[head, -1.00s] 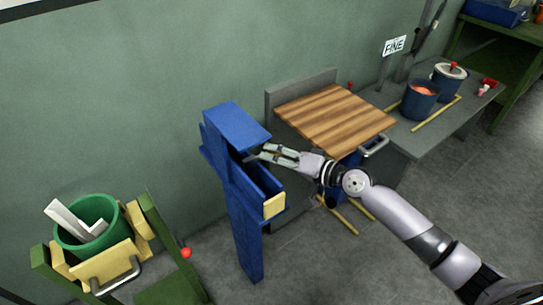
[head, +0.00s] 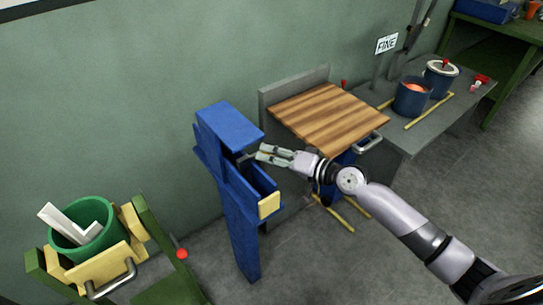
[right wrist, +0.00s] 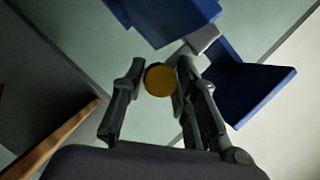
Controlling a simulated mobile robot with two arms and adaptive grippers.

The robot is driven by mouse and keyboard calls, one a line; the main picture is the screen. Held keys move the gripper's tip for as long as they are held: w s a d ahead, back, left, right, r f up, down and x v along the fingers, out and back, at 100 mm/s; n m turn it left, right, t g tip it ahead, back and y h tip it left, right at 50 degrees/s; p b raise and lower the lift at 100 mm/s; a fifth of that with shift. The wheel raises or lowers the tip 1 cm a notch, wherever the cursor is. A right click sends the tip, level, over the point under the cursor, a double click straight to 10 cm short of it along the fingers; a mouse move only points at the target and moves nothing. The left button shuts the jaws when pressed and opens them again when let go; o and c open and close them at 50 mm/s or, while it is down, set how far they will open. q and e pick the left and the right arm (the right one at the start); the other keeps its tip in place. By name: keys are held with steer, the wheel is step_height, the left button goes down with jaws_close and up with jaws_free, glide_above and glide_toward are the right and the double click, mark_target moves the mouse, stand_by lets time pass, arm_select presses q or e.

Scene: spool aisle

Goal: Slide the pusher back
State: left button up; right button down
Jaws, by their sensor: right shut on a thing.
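The blue stand (head: 236,215) stands left of centre in the head view, with an open blue trough and a yellow block (head: 269,204) at its front end. My right gripper (head: 262,153) reaches in from the right over the rear part of the trough, under the blue top plate. In the right wrist view, the pusher's round yellow knob (right wrist: 160,80) is between the fingers (right wrist: 163,105), which are shut on it. A grey piece (right wrist: 202,39) shows beyond it against the blue stand. The rest of the pusher is hidden. My left gripper is not in view.
A grey bench with a wooden board (head: 330,118) is close behind my right wrist. A blue pot (head: 413,97) and a lidded pot (head: 441,78) stand further right. A green bucket (head: 87,228) is at lower left. Floor is clear around the stand's foot.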

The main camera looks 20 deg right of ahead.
steer(key=w+a+b, duration=0.3)
steer(key=w, duration=0.5)
steer(key=c, duration=1.2)
jaws_free()
steer(key=shift+c, duration=0.2)
steer(key=shift+d, duration=0.1)
